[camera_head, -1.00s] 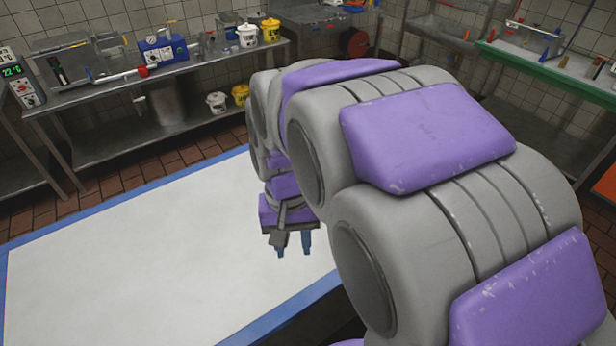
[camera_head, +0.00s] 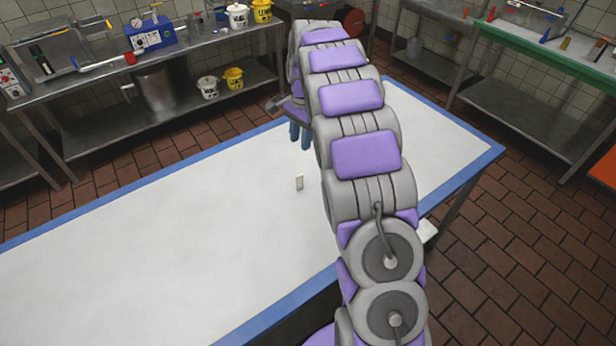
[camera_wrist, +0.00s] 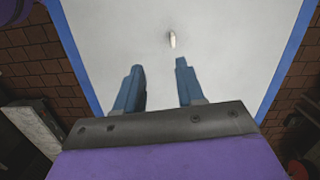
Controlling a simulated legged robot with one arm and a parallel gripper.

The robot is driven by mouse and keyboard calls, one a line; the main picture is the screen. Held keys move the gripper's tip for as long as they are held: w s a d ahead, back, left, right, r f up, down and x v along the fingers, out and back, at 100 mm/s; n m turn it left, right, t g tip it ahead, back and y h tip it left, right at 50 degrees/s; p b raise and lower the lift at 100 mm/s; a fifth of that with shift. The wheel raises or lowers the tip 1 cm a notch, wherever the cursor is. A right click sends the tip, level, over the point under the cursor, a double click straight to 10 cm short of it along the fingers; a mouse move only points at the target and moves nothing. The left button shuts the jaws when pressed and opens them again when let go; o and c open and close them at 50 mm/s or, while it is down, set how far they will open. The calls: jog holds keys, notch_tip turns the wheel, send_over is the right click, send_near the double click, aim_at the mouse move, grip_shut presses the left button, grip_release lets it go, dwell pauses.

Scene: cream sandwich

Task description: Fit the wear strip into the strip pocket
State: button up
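A small pale upright piece (camera_head: 299,182), which may be the wear strip, stands on the white table top (camera_head: 150,250). It also shows in the wrist view (camera_wrist: 172,40), beyond the fingertips and slightly right of midway between them. My gripper (camera_head: 300,135) is on the far side of the piece in the head view, apart from it. In the wrist view its two blue fingers (camera_wrist: 158,72) are spread with nothing between them. I cannot make out a strip pocket in either view; my arm covers part of the table.
The table has a blue border (camera_head: 470,170), and its left part is bare. A pale block (camera_head: 428,230) shows partly behind my arm at the right edge. A steel bench (camera_head: 190,52) with equipment and a green-edged bench (camera_head: 540,60) stand behind.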

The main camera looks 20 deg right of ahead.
jog(key=w+d+f+m, duration=0.1)
jog(key=w+d+f, duration=0.1)
jog(key=b, duration=0.2)
send_over(299, 176)
jog(key=d, duration=0.1)
jog(key=f, duration=1.1)
jog(key=shift+w+d+f, duration=0.1)
jog(key=shift+d, duration=0.1)
jog(key=shift+a+f+b, duration=0.2)
jog(key=shift+f+b, duration=0.2)
jog(key=shift+f, duration=0.6)
jog(key=shift+a+f+b, duration=0.25)
jog(key=shift+f+b, duration=0.1)
jog(key=shift+f, duration=0.6)
jog(key=shift+a+f+b, duration=0.2)
jog(key=shift+f+b, duration=0.2)
jog(key=shift+f, duration=0.6)
grip_shut()
